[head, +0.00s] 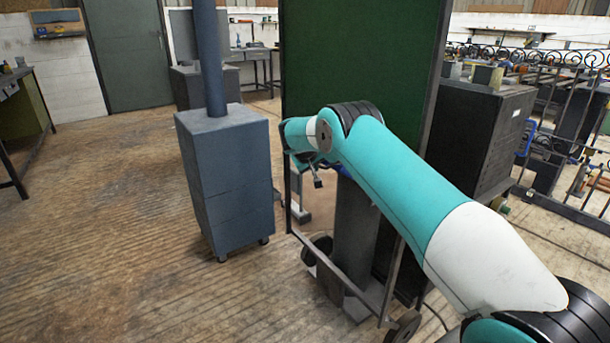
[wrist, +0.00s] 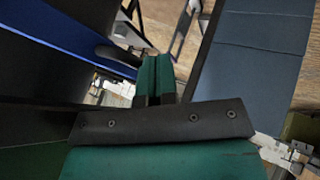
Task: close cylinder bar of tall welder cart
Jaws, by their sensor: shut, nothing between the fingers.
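What looks like the welder cart, a dark wheeled frame (head: 345,280) with an upright dark grey body (head: 356,235), stands in the middle of the head view, partly behind my arm. A small blue part (head: 345,171) shows just under my forearm; I cannot tell if it is the cylinder bar. In the wrist view a long blue bar or edge (wrist: 62,38) runs along a dark surface at the left. My gripper (wrist: 155,62) is shut and empty, its teal fingers to the right of this blue edge, with no contact visible.
A blue-grey cabinet (head: 232,185) on casters with a tall post stands left of the cart. A tall green panel (head: 355,55) rises behind my arm. A dark cabinet (head: 480,135) and iron railings stand at the right. The floor (head: 100,240) at the left is clear.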

